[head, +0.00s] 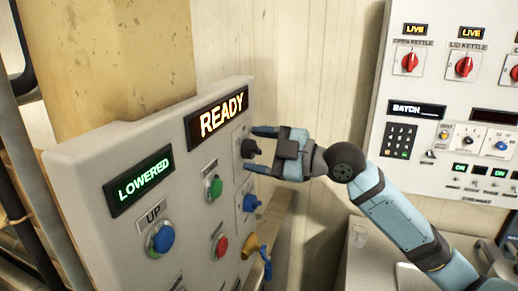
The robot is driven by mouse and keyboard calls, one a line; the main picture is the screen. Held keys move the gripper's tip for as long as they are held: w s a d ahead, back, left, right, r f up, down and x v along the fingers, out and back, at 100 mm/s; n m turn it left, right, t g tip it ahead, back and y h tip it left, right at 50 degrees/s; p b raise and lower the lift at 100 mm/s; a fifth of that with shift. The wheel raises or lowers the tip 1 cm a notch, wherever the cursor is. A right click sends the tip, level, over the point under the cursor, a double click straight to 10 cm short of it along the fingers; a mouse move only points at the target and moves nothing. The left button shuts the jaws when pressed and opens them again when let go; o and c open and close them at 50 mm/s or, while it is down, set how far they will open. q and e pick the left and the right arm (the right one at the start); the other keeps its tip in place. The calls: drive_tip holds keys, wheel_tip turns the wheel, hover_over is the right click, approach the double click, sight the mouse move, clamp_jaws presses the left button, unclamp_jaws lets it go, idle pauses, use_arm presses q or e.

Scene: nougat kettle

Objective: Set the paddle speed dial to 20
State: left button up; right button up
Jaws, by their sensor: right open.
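A black knob (249,148) sits on the right part of the grey control panel (95,165), below the READY display. My right gripper (260,150) is open in front of this knob, one finger above it and one below. I cannot tell whether the fingers touch it. The knob's label and scale are too small or hidden to read, so I cannot tell its setting or confirm that it is the paddle speed dial. My left gripper is out of view.
Near the knob are a green button (214,187), a red button (220,245), a blue knob (250,203) and a yellow handle (258,248). A blue UP button (162,239) is lower left. The right wall panel (450,88) carries red kettle switches and a keypad.

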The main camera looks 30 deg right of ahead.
drive_tip(key=c, duration=0.9)
drive_tip(key=shift+m, duration=0.3)
drive_tip(key=m+p, duration=0.4)
drive_tip(key=m, duration=0.1)
drive_tip(key=shift+d+r, duration=0.1)
drive_tip(key=shift+r, duration=0.1)
drive_tip(key=m+p, duration=0.2)
drive_tip(key=m, duration=0.2)
drive_tip(key=shift+w, duration=0.1)
drive_tip(key=shift+f+p, duration=0.1)
drive_tip(key=shift+p, duration=0.2)
drive_tip(key=o, duration=0.9)
drive_tip(key=shift+d, duration=0.1)
